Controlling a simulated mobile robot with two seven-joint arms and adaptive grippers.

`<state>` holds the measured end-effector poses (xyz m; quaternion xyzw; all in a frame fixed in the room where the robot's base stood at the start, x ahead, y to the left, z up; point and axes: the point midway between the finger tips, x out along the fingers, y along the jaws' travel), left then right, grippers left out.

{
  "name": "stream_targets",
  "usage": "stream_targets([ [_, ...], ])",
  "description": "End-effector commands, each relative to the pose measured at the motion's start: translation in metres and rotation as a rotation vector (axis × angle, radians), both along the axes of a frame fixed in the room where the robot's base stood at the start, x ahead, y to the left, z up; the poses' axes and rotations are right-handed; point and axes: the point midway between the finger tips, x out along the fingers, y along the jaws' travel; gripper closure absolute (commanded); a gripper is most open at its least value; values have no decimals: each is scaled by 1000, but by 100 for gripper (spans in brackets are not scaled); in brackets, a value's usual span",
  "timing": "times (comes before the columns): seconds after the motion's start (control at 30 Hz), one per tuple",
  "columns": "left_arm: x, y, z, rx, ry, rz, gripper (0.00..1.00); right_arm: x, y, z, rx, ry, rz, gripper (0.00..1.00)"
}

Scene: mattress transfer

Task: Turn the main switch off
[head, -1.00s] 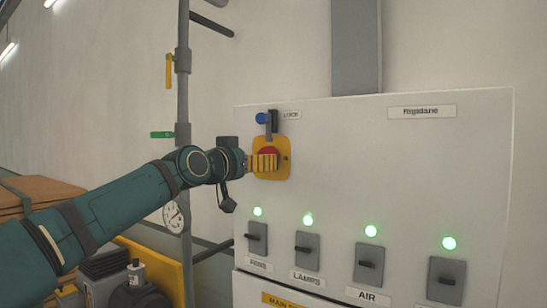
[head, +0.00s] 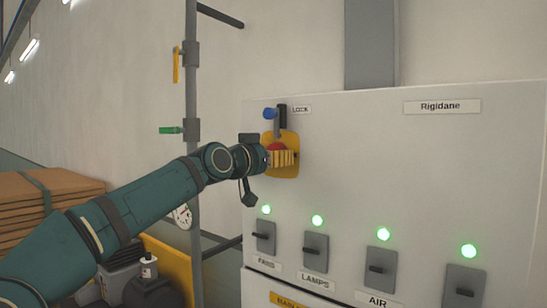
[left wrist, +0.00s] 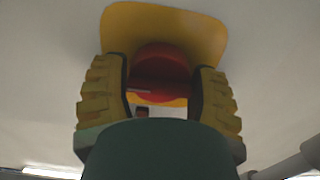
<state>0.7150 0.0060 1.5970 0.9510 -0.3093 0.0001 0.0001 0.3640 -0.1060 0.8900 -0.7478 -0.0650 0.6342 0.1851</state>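The main switch is a red rotary knob (head: 277,147) on a yellow plate (head: 291,172), at the upper left of the white cabinet's front. My left gripper (head: 282,158), with ribbed yellow fingers, is at the knob and partly hides it. In the left wrist view the red knob (left wrist: 162,65) lies between the two spread fingers (left wrist: 160,90), one on each side. The fingers look open around it; I cannot tell whether they touch it. A blue-ended lock lever (head: 271,114) sits just above the plate. My right gripper is not in view.
Below are several grey switches, including AIR (head: 376,268), each under a lit green lamp (head: 383,234). A vertical pipe (head: 193,90) with a yellow valve handle (head: 176,65) stands left of the cabinet. Stacked brown boards (head: 60,190) lie at the far left.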

Motion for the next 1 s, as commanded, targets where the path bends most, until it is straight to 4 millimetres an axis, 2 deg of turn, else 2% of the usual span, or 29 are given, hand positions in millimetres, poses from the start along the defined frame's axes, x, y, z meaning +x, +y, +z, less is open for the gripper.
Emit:
stream_targets([
  [0.03, 0, 0, 0, 0, 0, 1, 65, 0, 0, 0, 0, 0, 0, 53],
  [0.07, 0, 0, 0, 0, 0, 1, 76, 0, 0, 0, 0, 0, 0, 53],
  [0.47, 0, 0, 0, -29, 23, 1, 76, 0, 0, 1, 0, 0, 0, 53],
  [1.0, -1, -1, 1, -324, 237, 0, 76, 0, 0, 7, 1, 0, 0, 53],
])
